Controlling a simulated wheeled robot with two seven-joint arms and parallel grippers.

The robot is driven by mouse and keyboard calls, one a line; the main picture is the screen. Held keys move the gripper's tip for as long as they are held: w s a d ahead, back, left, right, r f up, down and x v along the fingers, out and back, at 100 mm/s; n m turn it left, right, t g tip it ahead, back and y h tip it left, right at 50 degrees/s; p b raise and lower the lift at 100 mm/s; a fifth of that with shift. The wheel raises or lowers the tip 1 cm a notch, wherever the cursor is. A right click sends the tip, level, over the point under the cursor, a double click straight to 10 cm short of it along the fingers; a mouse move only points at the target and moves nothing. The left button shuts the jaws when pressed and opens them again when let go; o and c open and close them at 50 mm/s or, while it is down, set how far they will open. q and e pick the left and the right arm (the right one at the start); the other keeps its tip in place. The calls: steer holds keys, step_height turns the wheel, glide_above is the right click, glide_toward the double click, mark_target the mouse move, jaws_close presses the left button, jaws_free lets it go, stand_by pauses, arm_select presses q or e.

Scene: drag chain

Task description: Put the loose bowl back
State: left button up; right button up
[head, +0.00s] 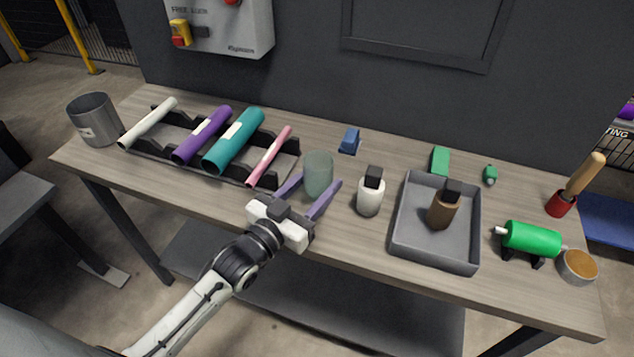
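A translucent grey-green bowl (318,174), shaped like a cup, stands upright on the workbench near its middle. My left gripper (321,178) reaches in from the front, with its two purple fingers on either side of the bowl. The fingers look spread wide, with a small gap on the right side; contact on the left side is hard to tell. The bowl appears to rest on the bench. My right gripper is not in view.
A black rack (217,170) holding several coloured rolls lies left of the bowl, with a grey metal cup (93,120) beyond. A white bottle (371,192) stands close on the right, before a grey tray (409,232) holding a brown bottle (442,211). A blue block (350,141) sits behind.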

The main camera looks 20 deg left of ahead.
arm_select(q)
steer(key=shift+f, duration=0.1)
steer(key=o, duration=1.1)
steer(key=shift+r, duration=0.2)
steer(key=v, duration=1.2)
